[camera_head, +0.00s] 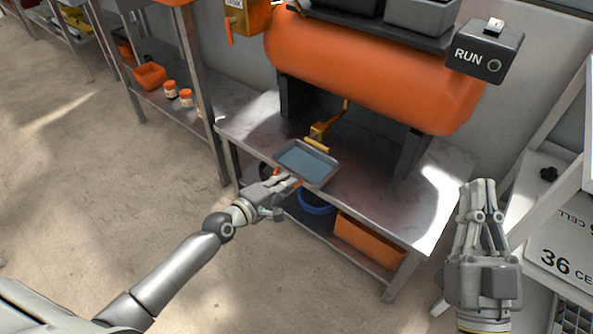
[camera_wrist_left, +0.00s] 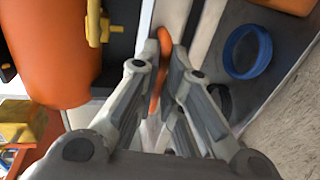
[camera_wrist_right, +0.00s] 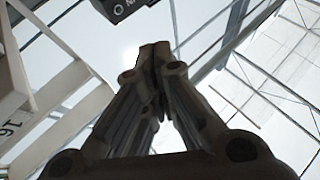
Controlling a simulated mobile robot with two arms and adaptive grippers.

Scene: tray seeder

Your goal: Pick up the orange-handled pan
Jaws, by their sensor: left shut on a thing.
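The pan (camera_head: 306,162) is a shallow, grey-blue rectangular tray with a light rim, at the front edge of the metal table in the head view. I cannot tell whether it rests on the table or is just above it. Its orange handle (camera_wrist_left: 160,75) shows between the fingers in the left wrist view. My left gripper (camera_head: 287,180) is shut on that handle at the pan's near side; the fingers hide part of it. My right gripper (camera_head: 478,184) points up, empty, right of the table. Its fingertips (camera_wrist_right: 155,52) meet in the right wrist view.
The metal table (camera_head: 375,205) carries a large orange drum (camera_head: 375,75) on dark legs, with a yellow part (camera_head: 322,130) behind the pan. Below are a blue ring (camera_wrist_left: 247,51) and an orange bin (camera_head: 365,242). A white rack (camera_head: 545,200) stands at right. The left floor is clear.

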